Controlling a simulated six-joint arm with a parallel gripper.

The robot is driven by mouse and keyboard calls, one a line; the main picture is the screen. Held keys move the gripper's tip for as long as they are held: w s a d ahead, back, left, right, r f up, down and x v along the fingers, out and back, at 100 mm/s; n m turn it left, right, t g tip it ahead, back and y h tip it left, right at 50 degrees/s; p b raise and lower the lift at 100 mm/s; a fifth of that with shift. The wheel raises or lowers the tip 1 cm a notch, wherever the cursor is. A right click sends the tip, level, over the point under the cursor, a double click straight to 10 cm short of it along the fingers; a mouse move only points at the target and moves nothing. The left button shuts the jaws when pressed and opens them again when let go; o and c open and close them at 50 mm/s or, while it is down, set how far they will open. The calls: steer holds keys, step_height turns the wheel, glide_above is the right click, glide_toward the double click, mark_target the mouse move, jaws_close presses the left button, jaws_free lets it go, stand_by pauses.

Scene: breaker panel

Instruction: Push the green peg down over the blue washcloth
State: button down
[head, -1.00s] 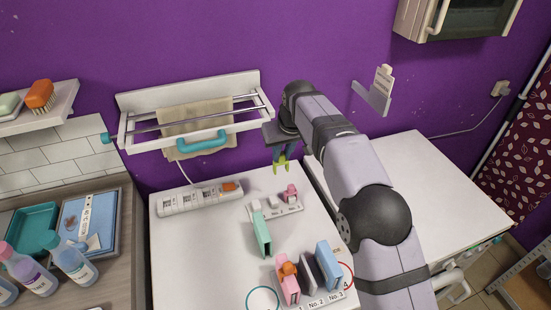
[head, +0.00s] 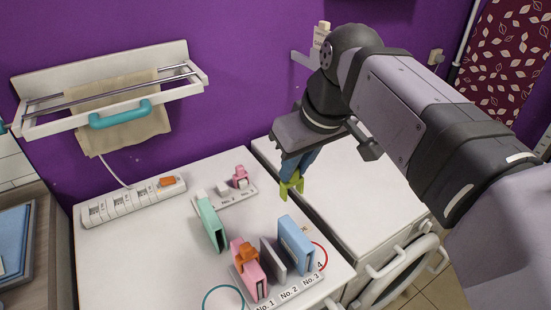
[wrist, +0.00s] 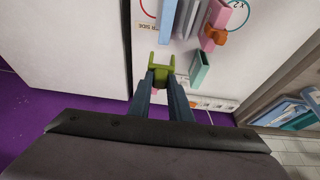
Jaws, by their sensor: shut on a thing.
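My gripper (head: 291,176) is shut on a yellow-green peg (head: 291,188), which hangs prongs-down in the head view. The peg also shows between the fingertips in the wrist view (wrist: 162,71). The blue washcloth (head: 295,245) stands folded upright in the front holder, at the slot marked No. 3. The peg is apart from the washcloth, behind it and higher. In the wrist view the blue washcloth (wrist: 168,17) lies beyond the peg, partly cut off by the top edge.
A grey cloth (head: 272,258) and a pink cloth (head: 249,273) with an orange peg (head: 245,251) stand left of the blue one. A green cloth (head: 211,222) stands near a rear holder with a pink peg (head: 241,177). A power strip (head: 134,200) lies behind.

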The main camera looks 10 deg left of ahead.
steer(key=shift+s+d+f+b, duration=0.25)
steer(key=shift+s+d, duration=0.2)
steer(key=shift+s, duration=0.1)
steer(key=shift+s+d+f+b, duration=0.25)
steer(key=shift+s+d, duration=0.15)
steer(key=shift+s, duration=0.1)
steer(key=shift+f+b, duration=2.65)
steer(key=shift+f, duration=0.85)
steer(key=shift+f+b, duration=1.5)
steer(key=shift+f, duration=0.8)
steer(key=c, duration=1.5)
jaws_free()
steer(key=shift+c, duration=0.2)
steer(key=p+v, duration=0.1)
steer(key=v, duration=0.6)
steer(key=shift+r, duration=0.2)
